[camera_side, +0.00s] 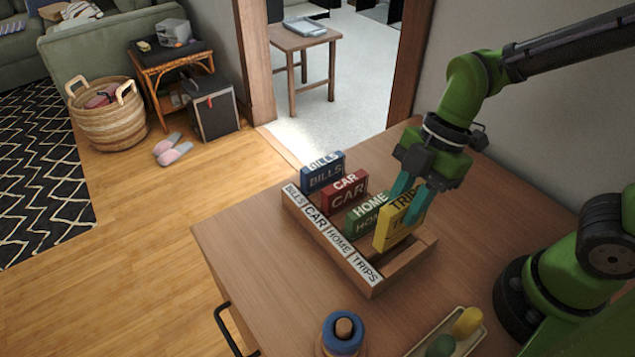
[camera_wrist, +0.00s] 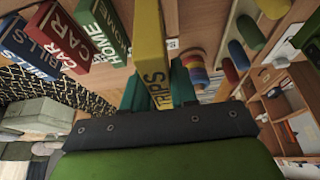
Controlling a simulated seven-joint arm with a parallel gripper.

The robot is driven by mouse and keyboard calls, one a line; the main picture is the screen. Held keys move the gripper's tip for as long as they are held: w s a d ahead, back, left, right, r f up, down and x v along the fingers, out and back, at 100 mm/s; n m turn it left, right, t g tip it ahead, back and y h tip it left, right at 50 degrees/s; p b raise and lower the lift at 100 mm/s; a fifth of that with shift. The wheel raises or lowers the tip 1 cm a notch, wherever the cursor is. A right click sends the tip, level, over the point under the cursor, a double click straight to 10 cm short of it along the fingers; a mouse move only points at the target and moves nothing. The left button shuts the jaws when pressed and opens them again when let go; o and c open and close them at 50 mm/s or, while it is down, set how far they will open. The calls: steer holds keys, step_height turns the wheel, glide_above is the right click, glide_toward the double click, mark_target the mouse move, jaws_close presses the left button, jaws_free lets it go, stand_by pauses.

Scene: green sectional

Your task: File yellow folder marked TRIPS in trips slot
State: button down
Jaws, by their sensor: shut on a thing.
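The yellow TRIPS folder (camera_side: 391,231) is between the teal fingers of my gripper (camera_side: 408,200), over the TRIPS end of the wooden rack. It also shows in the wrist view (camera_wrist: 152,55), with the gripper's fingers (camera_wrist: 158,92) on both sides of it. The folder looks upright and slightly tilted. Its lower edge is close to the rack, and I cannot tell whether it is seated in the slot. The rack (camera_side: 402,262) has a white label strip (camera_side: 330,235) reading BILLS, CAR, HOME, TRIPS.
Blue BILLS (camera_side: 322,177), red CAR (camera_side: 347,194) and green HOME (camera_side: 362,218) folders stand in the rack, HOME nearest the yellow one. A ring stack (camera_side: 343,335) and a tray (camera_side: 470,345) with coloured pegs lie at the front. Table left of the rack is bare.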

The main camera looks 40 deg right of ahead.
mark_target(399, 232)
steer(key=shift+f, duration=3.75)
steer(key=c, duration=0.8)
jaws_free()
